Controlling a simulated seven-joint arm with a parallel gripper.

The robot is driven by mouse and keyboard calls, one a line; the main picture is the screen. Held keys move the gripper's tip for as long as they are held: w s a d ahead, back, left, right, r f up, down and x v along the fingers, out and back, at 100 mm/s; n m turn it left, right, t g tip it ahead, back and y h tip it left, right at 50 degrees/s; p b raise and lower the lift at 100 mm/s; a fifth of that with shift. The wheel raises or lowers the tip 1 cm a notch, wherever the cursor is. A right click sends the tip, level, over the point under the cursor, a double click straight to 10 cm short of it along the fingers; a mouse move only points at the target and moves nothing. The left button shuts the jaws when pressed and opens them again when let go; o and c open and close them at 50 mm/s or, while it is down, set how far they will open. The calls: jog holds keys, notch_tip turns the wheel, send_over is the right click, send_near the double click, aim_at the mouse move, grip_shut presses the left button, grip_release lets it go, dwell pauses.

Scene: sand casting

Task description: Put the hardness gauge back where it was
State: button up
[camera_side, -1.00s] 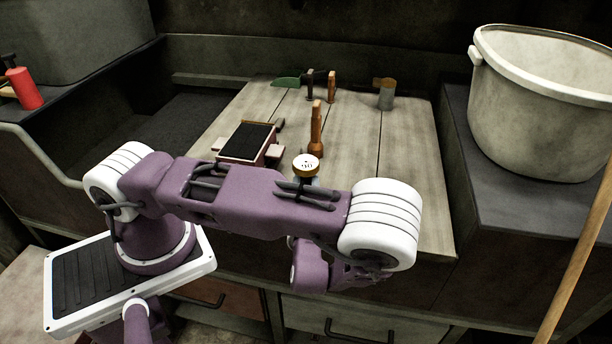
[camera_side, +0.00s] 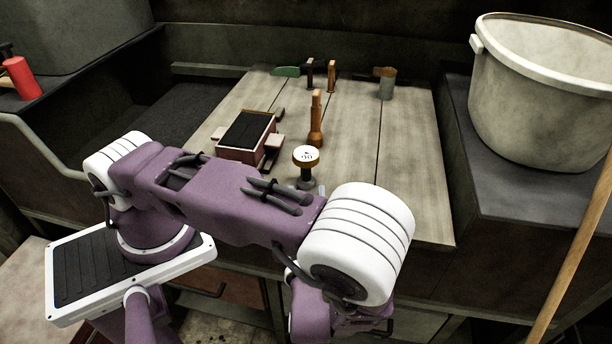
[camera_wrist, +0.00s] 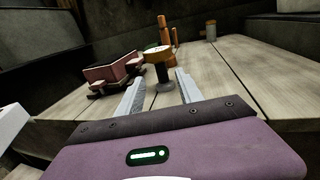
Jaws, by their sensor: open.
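The hardness gauge (camera_side: 306,157), with a round white dial in an orange-brown rim on a dark stem and base, stands upright on the wooden bench near its front edge. In the wrist view the gauge (camera_wrist: 160,58) is just beyond the fingertips, roughly centred between them. My gripper (camera_wrist: 158,88) is open and empty, its two pale fingers apart and pointing at the gauge. In the side view my arm hides the gripper, apart from what may be a pale fingertip beside the gauge's base.
A moulding box with dark sand (camera_side: 246,134) stands left of the gauge. An orange-brown wooden rammer (camera_side: 316,120) stands behind it. Small tools and a grey cup (camera_side: 386,88) are at the back. A large bucket (camera_side: 540,100) is at right. The bench's right half is clear.

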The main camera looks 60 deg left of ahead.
jog(key=s+r+n+g+h, duration=0.2)
jog(key=s+r+n+h, duration=0.3)
jog(key=r+n, duration=0.5)
jog(key=s+r+n+g+h, duration=0.2)
jog(key=s+r+n+h, duration=0.4)
jog(key=r+n+h, duration=0.4)
jog(key=n, duration=0.4)
jog(key=shift+s+d+r, duration=0.2)
jog(key=shift+s+d, duration=0.05)
jog(key=shift+d, duration=0.05)
